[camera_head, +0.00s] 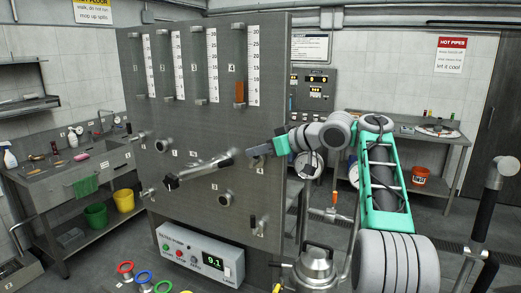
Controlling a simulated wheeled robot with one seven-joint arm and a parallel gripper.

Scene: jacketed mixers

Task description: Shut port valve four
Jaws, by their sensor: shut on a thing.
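A grey upright panel (205,115) fills the middle of the head view. My gripper (257,151) is at the panel's right side, its dark fingers shut on what looks like a small valve handle, mostly hidden by them. Other small valves show at the left (161,145), the lower middle (225,200) and the lower right (259,225).
Several scaled sight tubes line the panel top; the rightmost holds an orange-brown column (240,92). A control box (200,253) reading 9.1 sits below. A steel vessel (316,268) stands under my arm. Coloured rings lie at the front. A sink bench (85,160) is left.

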